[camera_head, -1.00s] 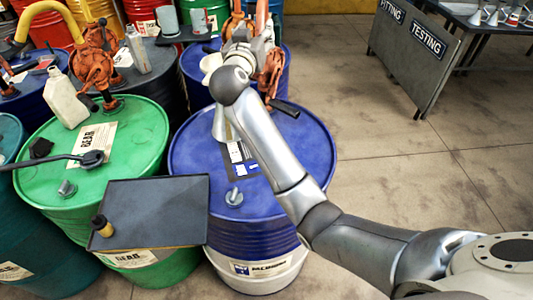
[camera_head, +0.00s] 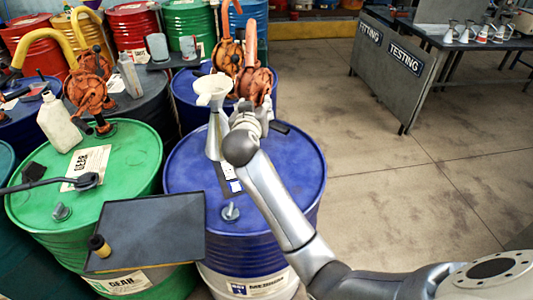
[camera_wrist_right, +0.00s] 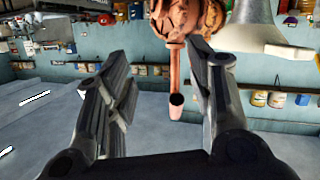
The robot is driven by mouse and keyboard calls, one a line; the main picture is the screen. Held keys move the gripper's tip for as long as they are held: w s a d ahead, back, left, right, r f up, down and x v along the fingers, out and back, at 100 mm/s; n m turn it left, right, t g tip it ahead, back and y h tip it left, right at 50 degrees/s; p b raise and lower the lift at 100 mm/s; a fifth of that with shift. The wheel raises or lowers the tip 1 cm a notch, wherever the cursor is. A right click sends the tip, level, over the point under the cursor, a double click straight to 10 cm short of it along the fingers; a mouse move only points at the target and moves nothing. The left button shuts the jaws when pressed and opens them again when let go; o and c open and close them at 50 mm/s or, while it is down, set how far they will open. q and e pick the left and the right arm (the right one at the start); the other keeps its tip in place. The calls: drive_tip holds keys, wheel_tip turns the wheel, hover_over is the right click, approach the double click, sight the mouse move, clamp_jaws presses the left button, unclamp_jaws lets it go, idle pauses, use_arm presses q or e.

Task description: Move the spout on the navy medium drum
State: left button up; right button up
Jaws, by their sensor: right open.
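A blue drum (camera_head: 300,165) with a white lower part stands in front of another blue drum (camera_head: 183,93). An orange pump (camera_head: 262,82) rises behind the front drum, just beyond my right gripper (camera_head: 250,115), which the arm partly hides. In the right wrist view, a copper-orange spout (camera_wrist_right: 175,72) with an open end hangs beyond and between the parted fingers of my right gripper (camera_wrist_right: 160,58). The fingers appear apart from it. A pale funnel (camera_head: 212,90) stands left of the gripper; its large cone shows at the right wrist view's upper right (camera_wrist_right: 250,30). My left gripper is out of view.
A green drum (camera_head: 130,165) stands at the left with a white jug (camera_head: 58,124) on it. A grey bench (camera_head: 390,75) stands at the back right. The floor between is clear.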

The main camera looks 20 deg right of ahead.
drive_tip(key=s+f+n+g+y, duration=0.1)
drive_tip(key=s+f+g+y, duration=0.1)
drive_tip(key=s+f, duration=0.5)
wheel_tip(320, 180, down, 4)
drive_tip(key=shift+d+r, duration=0.2)
